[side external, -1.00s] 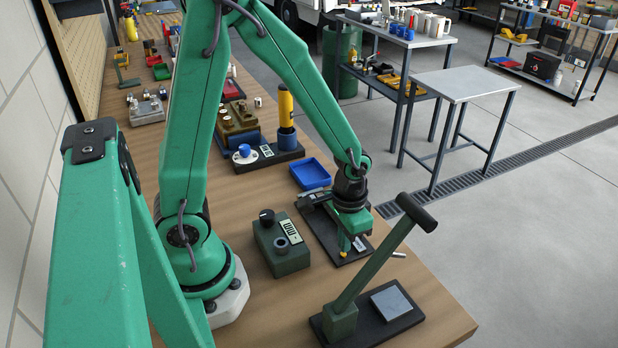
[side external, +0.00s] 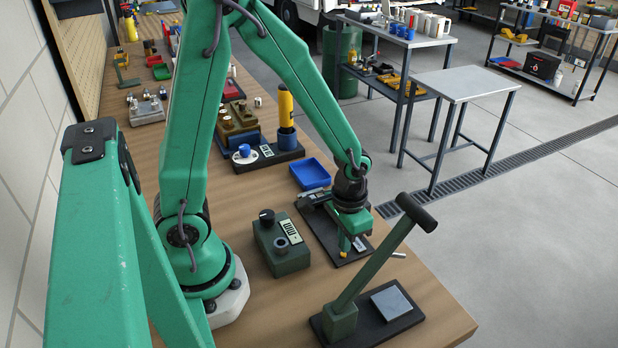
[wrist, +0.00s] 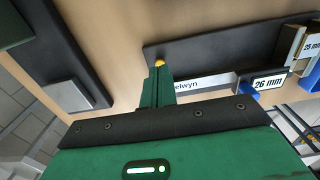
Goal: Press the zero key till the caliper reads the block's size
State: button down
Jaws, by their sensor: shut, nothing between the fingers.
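The caliper lies on a black base (side external: 329,232), with a silver bar (wrist: 200,83) lettered "elwyn" in the wrist view. Its display (wrist: 268,83) reads 26 mm and has a blue part beside it. The block (wrist: 312,45), at the right edge of the wrist view, carries a 25 mm label and is partly cut off. My gripper (side external: 346,245) is shut and empty, pointing down over the black base. A round yellow piece (wrist: 159,63) shows right at its fingertips. I cannot tell whether it is the zero key or whether they touch.
A green lever stand with a dark handle (side external: 417,212) and a grey plate (side external: 391,303) stands at the front right. A blue tray (side external: 310,173) lies behind. Bare bench shows between them.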

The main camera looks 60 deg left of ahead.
jog(key=shift+f, duration=0.95)
dwell(1.3)
jog(key=shift+r, duration=0.1)
dwell(0.3)
jog(key=shift+r, duration=2.95)
jog(key=shift+r, duration=0.4)
jog(key=s+a+r+t, duration=0.1)
jog(key=s+r+t, duration=0.1)
jog(key=r, duration=0.6)
jog(key=s+a+r+t, duration=0.2)
jog(key=s+r, duration=0.3)
jog(key=r, duration=0.3)
jog(key=shift+a+r+t, duration=0.25)
jog(key=shift+r+t, duration=0.1)
jog(key=shift+t, duration=0.45)
